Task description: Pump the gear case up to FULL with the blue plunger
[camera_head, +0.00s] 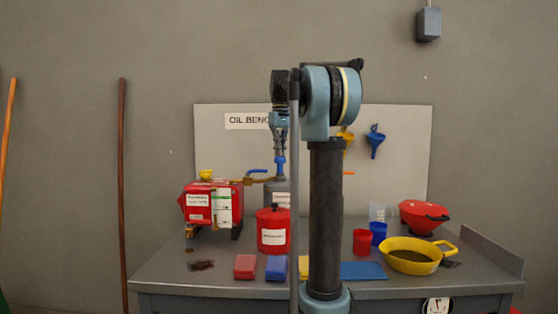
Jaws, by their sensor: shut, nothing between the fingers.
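The red gear case (197,204) sits on the left of the bench, with a pale label and a white and green gauge strip (222,208) on its front. The gauge's level is too small to read. The blue plunger (280,167) stands upright above a grey pump can (283,185) behind the red can. My gripper (280,151) points down, shut and empty, directly above the plunger's top. I cannot tell whether it touches the plunger. A brownish spout or pipe (256,181) runs from the pump toward the case. My arm hides part of the can's right side.
A red can (273,232) stands in front of the pump. Red (245,267) and blue (276,268) blocks lie at the front. Red (361,242) and blue (378,233) cups, a yellow pan (411,256) and a red funnel-like vessel (422,216) stand right.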

